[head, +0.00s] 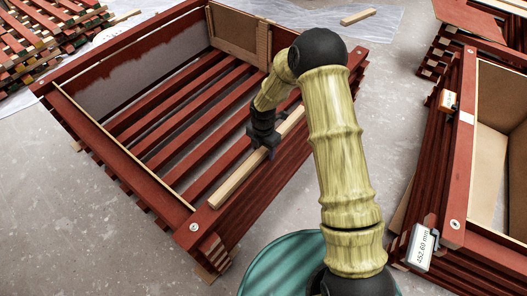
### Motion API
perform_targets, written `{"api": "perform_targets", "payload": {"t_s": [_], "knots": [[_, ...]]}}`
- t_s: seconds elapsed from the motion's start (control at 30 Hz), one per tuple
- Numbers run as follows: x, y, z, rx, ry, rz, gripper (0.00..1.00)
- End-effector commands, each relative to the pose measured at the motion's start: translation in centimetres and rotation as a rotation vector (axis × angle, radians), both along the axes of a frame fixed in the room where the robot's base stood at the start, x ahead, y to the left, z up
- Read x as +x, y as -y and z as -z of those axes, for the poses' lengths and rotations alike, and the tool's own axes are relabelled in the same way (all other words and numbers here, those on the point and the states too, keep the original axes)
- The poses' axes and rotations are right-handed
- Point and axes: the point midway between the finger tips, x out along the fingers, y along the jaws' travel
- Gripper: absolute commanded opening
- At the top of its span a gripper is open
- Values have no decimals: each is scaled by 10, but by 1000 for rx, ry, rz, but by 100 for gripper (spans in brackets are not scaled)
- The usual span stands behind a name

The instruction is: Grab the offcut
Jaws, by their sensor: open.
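A long pale, bare-wood strip (236,178) lies along the near right side of a red slatted frame (85,128). A short pale piece of wood (358,16) lies on the plastic sheet at the back. I cannot tell for certain which of the two is the offcut. My gripper (268,152) is open and points down at the long strip, around its middle. The gripper hides part of the strip, and I cannot tell whether the fingers touch it or straddle it.
Red slats (40,40) are stacked at the back left. A teal round thing (285,262) is at the bottom. Concrete floor (395,100) is clear between the frames.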

Motion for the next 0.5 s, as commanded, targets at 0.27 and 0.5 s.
{"api": "perform_targets", "payload": {"t_s": [0.27, 0.5], "knots": [[0, 0, 0, 0, 0, 0, 47], [0, 1, 0, 0, 0, 2, 1]]}}
